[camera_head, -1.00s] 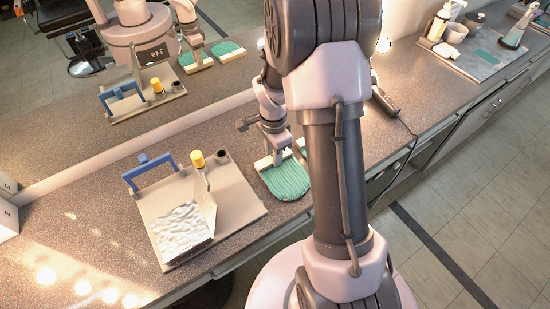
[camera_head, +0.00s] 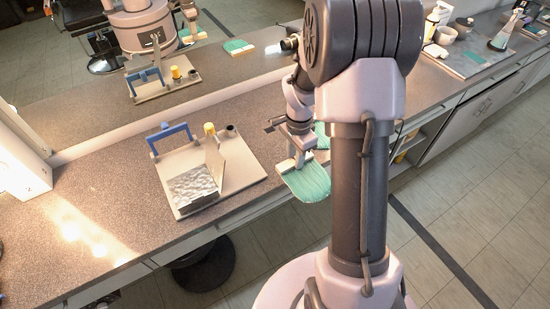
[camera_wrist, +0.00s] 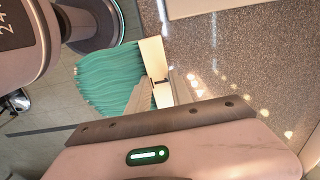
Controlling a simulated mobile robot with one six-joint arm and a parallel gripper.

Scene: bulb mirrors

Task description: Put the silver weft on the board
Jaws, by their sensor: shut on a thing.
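My gripper (camera_head: 297,160) is shut on the cream top strip (camera_wrist: 153,58) of a teal, wavy weft (camera_head: 308,182). In the wrist view the teal weft (camera_wrist: 108,80) spreads left from the strip, over the counter's edge. A second teal piece (camera_head: 321,130) shows behind it, partly hidden by my arm. The grey-beige board (camera_head: 243,172) lies on the counter left of my gripper. A silver, crinkled sheet (camera_head: 194,187) lies on the board's left front part beside an upright thin plate (camera_head: 215,160). I cannot tell if this sheet is a weft; the held one looks teal.
A blue handle frame (camera_head: 170,135), a yellow-capped bottle (camera_head: 210,130) and a dark cup (camera_head: 231,131) stand along the board's back. A mirror (camera_head: 100,95) runs behind the counter. Bottles and a tray (camera_head: 470,58) are far right. Counter left of the board is clear.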

